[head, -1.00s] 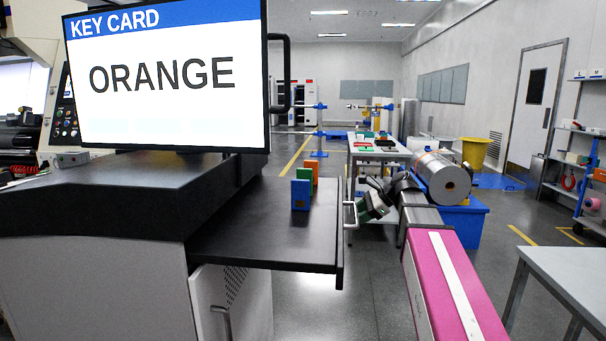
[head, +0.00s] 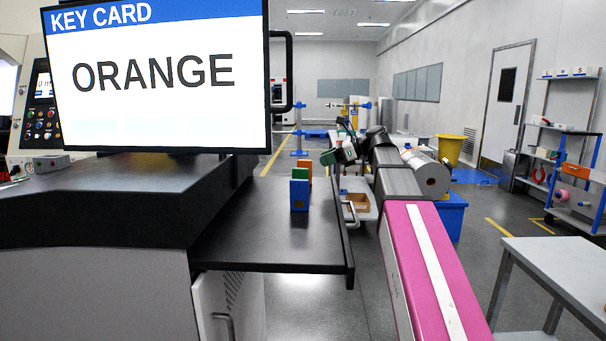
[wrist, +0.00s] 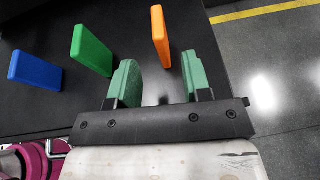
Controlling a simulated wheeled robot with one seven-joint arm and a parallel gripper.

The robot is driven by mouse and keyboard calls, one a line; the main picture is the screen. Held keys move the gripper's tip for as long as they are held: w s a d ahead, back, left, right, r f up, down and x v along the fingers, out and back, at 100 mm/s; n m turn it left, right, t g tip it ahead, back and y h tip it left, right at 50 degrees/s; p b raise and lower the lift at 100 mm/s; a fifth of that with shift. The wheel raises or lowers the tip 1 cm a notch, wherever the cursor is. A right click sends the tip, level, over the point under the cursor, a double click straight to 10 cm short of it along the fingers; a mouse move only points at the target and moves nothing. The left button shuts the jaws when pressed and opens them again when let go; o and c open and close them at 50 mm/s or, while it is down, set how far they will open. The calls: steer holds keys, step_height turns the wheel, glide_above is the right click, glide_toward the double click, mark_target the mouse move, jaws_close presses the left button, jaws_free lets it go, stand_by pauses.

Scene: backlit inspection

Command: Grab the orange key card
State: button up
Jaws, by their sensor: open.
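The orange key card (head: 306,169) stands upright on a black shelf, farthest back in the head view and partly hidden. The green card (head: 299,173) and the blue card (head: 299,195) stand in front of it. In the wrist view the orange card (wrist: 160,37) is ahead of my gripper (wrist: 162,70), roughly in line with the gap between its green fingers. My gripper (head: 338,152) is open and empty, right of the cards in the head view.
A screen (head: 160,80) reading "KEY CARD ORANGE" stands at the left, above the black shelf (head: 260,240). A grey table (head: 560,270) stands at the lower right. Floor shows between them.

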mark_target(305, 166)
steer(key=x, duration=0.8)
jaws_close()
